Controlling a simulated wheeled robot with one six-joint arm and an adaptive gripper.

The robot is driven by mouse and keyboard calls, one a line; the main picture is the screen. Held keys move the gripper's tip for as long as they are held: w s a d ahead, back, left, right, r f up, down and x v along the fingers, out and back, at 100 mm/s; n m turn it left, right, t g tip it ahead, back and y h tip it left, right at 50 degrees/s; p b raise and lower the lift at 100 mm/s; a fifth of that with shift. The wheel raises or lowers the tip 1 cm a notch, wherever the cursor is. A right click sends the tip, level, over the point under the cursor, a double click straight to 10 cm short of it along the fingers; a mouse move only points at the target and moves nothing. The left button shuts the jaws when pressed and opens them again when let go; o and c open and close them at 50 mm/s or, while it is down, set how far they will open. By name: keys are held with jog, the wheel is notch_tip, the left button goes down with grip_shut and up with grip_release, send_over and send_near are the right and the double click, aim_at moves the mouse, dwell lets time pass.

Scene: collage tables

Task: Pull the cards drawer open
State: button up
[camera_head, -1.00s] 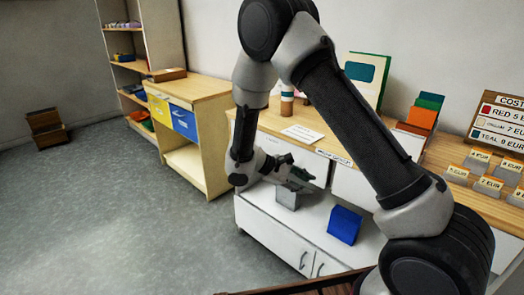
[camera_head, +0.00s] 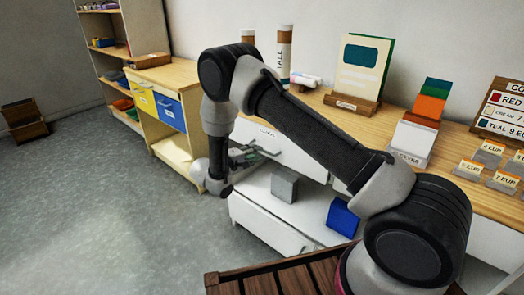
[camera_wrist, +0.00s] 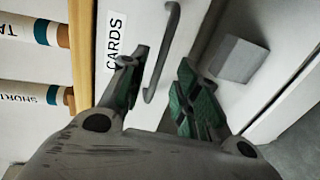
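The cards drawer (camera_head: 294,155) is a white front under the wooden counter, partly hidden by my arm. In the wrist view its front (camera_wrist: 140,25) carries a "CARDS" label (camera_wrist: 115,40) and a grey bar handle (camera_wrist: 161,55). My gripper (camera_head: 254,155) is at the left part of this drawer front. In the wrist view my gripper (camera_wrist: 162,88) is open, with green-padded fingers apart on either side of the handle's lower end. I cannot tell whether a finger touches the handle. The drawer looks shut.
A grey cube (camera_head: 284,185) and a blue block (camera_head: 342,219) sit on the white shelf below the drawer. Two label-wrapped tubes (camera_head: 284,52) and a card stand (camera_head: 361,70) stand on the counter (camera_head: 400,125). Open floor (camera_head: 90,210) lies at the left.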

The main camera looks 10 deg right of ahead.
jog(key=x, duration=0.5)
jog(key=shift+w+d+f, duration=0.1)
jog(key=shift+w+d, duration=0.05)
jog(key=shift+d, duration=0.15)
grip_shut()
